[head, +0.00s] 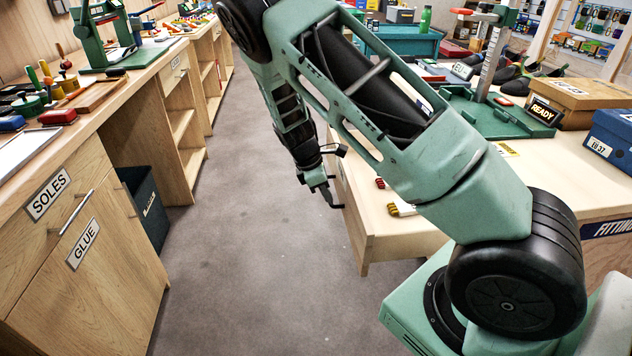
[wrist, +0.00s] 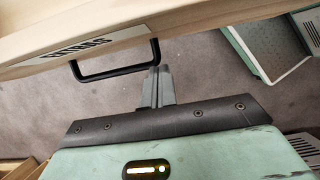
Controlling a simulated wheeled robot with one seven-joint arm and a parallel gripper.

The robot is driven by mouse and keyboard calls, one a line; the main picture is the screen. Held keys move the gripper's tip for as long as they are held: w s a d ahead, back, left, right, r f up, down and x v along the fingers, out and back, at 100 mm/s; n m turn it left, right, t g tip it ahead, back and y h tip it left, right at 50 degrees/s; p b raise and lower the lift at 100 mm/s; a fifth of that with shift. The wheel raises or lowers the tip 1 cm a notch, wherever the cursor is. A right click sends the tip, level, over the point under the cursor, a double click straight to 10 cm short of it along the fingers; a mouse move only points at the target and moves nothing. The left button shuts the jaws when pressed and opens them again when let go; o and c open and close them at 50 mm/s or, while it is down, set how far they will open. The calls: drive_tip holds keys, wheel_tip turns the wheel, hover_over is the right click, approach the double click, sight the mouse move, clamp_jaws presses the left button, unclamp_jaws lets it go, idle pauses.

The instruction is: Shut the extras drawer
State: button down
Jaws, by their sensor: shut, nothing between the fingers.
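The extras drawer (head: 400,238) stands pulled out of the fitting counter in the head view, its inside partly hidden behind my arm. Its front with the EXTRAS label (wrist: 88,47) and black bar handle (wrist: 112,74) shows along the top of the wrist view. My gripper (wrist: 159,70) is shut and empty. Its fingertips are at the handle's right end in the wrist view; I cannot tell whether they touch it. In the head view my gripper (head: 322,188) is low, just left of the drawer front.
The fitting counter (head: 560,170) carries a green measuring device (head: 490,105) and shoe boxes. A left workbench has SOLES and GLUE fronts (head: 90,250), with a dark bin (head: 143,205) beside it. The grey floor (head: 250,250) between is clear.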

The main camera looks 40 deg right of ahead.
sight(345, 204)
drive_tip(key=shift+s+d+r, duration=0.1)
drive_tip(key=shift+s+d, duration=0.3)
drive_tip(key=shift+d, duration=0.3)
drive_tip(key=shift+s+d+r, duration=0.1)
drive_tip(key=shift+s+d, duration=0.3)
drive_tip(key=shift+d, duration=0.25)
drive_tip(key=shift+d, duration=0.1)
drive_tip(key=s+d+p, duration=0.1)
drive_tip(key=s+d, duration=0.5)
drive_tip(key=d, duration=0.4)
drive_tip(key=s+d+p, duration=0.2)
drive_tip(key=s+d, duration=0.4)
drive_tip(key=d, duration=0.4)
drive_tip(key=s+d+p, duration=0.2)
drive_tip(key=s+d, duration=0.4)
drive_tip(key=d, duration=0.4)
drive_tip(key=shift+s, duration=0.3)
